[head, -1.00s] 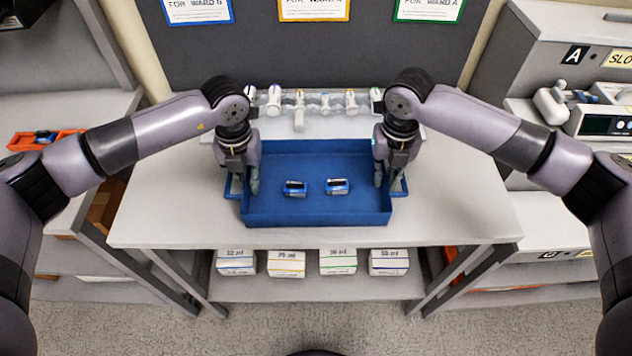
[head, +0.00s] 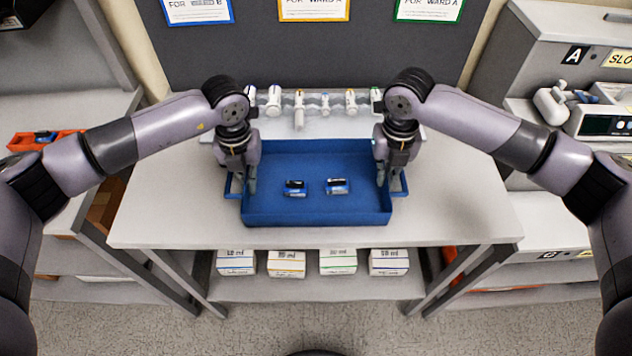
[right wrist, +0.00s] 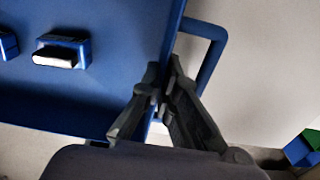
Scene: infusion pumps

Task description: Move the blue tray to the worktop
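My right gripper (head: 384,180) is at the right side wall. In the right wrist view its fingers (right wrist: 162,88) straddle the tray wall, one inside and one outside, closed on it beside the blue handle loop (right wrist: 212,55).
Several labelled boxes (head: 286,263) sit on the shelf below. An orange bin (head: 42,138) is on the left shelf; a pump unit (head: 602,122) is at right. The worktop (head: 455,205) is clear on both sides.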

